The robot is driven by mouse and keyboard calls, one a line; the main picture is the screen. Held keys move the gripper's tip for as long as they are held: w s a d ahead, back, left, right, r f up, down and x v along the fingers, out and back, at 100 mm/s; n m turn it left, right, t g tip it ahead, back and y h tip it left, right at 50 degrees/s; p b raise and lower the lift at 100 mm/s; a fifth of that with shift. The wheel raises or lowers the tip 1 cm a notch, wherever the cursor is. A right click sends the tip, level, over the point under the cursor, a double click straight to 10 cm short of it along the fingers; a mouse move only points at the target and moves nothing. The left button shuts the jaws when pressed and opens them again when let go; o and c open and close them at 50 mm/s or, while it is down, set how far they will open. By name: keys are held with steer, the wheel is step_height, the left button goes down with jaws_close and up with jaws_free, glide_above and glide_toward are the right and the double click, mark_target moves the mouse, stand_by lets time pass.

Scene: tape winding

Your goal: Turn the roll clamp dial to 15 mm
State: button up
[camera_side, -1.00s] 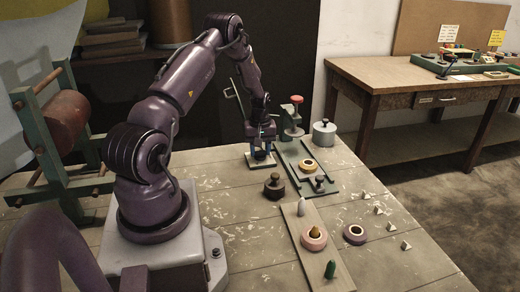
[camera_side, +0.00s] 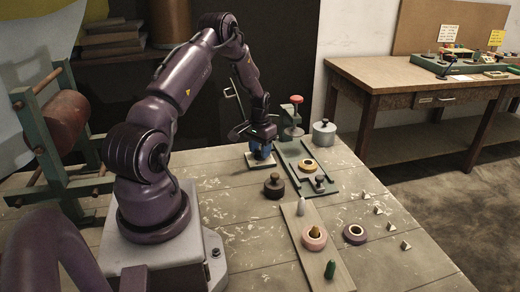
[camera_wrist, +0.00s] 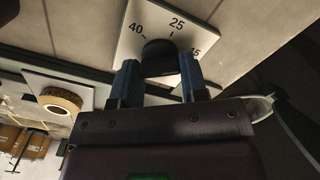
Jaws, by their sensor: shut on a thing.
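The roll clamp dial is a dark round knob (camera_wrist: 160,56) on a white square plate (camera_wrist: 128,42). The plate also shows in the side view (camera_side: 252,165). In the wrist view its marks read 40 at left, 25 at the top and a partly hidden number ending in 5 at right. My gripper (camera_side: 261,153) points down over the plate. In the wrist view the blue fingers of my gripper (camera_wrist: 160,72) stand on either side of the knob and are shut on it. I cannot make out the dial's pointer.
A green fixture with a tan tape roll (camera_side: 309,166) stands right of the plate. A red-topped post (camera_side: 295,101) and a grey lidded pot (camera_side: 324,133) stand behind. A dark knobbed weight (camera_side: 274,186) sits in front. A board (camera_side: 300,225) bears a pink roll (camera_side: 313,239).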

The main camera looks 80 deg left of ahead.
steer(key=shift+m, duration=0.6)
steer(key=o, duration=0.9)
steer(key=shift+r, duration=0.1)
step_height(320, 180, up, 13)
steer(key=shift+f, duration=0.1)
